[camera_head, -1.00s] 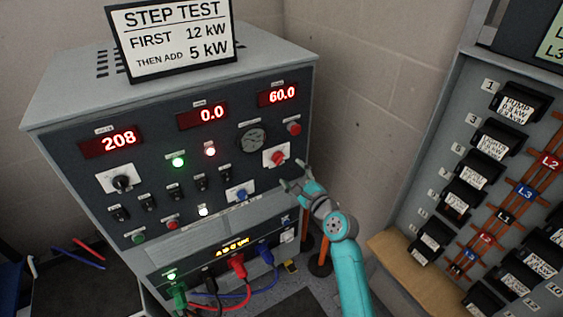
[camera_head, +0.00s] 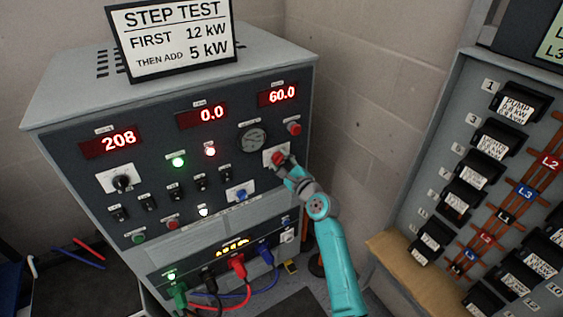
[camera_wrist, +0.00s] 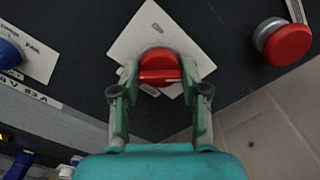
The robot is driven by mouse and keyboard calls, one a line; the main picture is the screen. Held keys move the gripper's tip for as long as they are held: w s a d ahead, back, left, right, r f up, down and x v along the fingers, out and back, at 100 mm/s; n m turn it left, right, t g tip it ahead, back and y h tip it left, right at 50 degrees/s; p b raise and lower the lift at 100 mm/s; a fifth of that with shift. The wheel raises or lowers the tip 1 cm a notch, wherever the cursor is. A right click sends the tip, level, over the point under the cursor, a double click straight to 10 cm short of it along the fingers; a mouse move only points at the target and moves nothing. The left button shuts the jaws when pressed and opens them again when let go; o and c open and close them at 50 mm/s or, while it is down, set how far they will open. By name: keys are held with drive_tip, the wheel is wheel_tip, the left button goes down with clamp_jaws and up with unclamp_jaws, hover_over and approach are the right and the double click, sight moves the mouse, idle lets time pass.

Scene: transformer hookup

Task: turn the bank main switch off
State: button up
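The switch is a red rotary knob (camera_head: 278,157) on a white plate at the right of the grey test cabinet's front; I take it for the bank main switch, though its label is not readable. In the wrist view the red knob (camera_wrist: 159,66) has a raised grip bar lying roughly crosswise. My gripper (camera_head: 283,165) is at the knob, and in the wrist view my gripper (camera_wrist: 160,80) has one finger on each side of it. The fingers stand apart, close to the knob's sides; I cannot tell whether they touch it.
A red push button (camera_wrist: 287,42) sits right of the knob, and a blue knob (camera_wrist: 10,53) to the left. Coloured cables (camera_head: 237,264) plug in below. A breaker panel (camera_head: 480,170) stands at right.

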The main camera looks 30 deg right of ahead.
drive_tip(key=c, duration=0.4)
drive_tip(key=shift+n, duration=0.4)
drive_tip(key=n, duration=0.3)
drive_tip(key=shift+n, duration=0.4)
drive_tip(key=n, duration=0.3)
drive_tip(key=shift+n, duration=0.3)
drive_tip(key=n, duration=0.5)
drive_tip(key=shift+n, duration=2.4)
drive_tip(key=shift+f, duration=0.1)
